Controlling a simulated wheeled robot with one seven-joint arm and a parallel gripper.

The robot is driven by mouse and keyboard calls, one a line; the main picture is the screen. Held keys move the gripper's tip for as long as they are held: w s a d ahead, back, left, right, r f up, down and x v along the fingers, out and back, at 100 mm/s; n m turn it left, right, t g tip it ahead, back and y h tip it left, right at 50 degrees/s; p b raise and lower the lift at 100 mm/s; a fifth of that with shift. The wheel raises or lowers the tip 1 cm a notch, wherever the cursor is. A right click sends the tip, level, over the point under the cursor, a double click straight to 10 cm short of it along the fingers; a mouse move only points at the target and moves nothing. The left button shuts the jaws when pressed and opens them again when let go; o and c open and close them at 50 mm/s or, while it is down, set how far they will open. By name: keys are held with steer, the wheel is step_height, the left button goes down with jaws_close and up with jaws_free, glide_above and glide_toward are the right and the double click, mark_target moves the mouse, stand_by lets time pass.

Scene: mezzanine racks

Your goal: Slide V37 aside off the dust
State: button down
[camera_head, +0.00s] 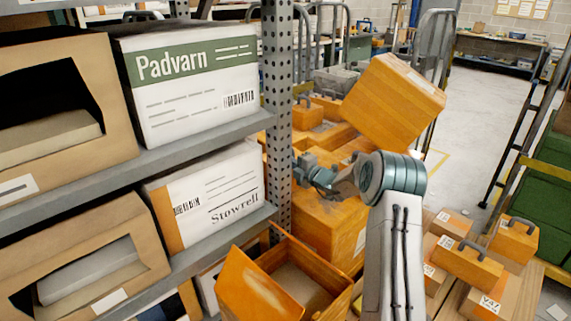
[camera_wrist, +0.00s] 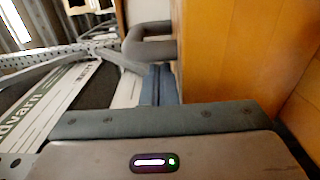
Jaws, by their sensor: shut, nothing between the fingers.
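My gripper (camera_head: 300,170) is beside the rack post, in front of a stack of orange wooden boxes, with its fingers shut and empty. In the wrist view the shut fingers (camera_wrist: 157,84) are close beside a wooden box face (camera_wrist: 225,50) and below its grey handle (camera_wrist: 150,40); I cannot tell whether they touch. I cannot read V37 on any box. One wooden box at the lower right has a label (camera_head: 489,303) that looks like V4 and an unclear last mark. I cannot make out any dust.
A large wooden box (camera_head: 393,103) sits tilted behind my arm. An open wooden box (camera_head: 262,285) stands low by the rack. The perforated post (camera_head: 278,110) and shelf edge (camera_head: 190,145) are close to my gripper. Clear floor (camera_head: 490,95) lies at upper right.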

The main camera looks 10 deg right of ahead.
steer(key=shift+d, duration=0.4)
steer(key=shift+s+d+p, duration=0.15)
steer(key=shift+d+p, duration=0.45)
steer(key=shift+d, duration=0.4)
steer(key=shift+a, duration=0.1)
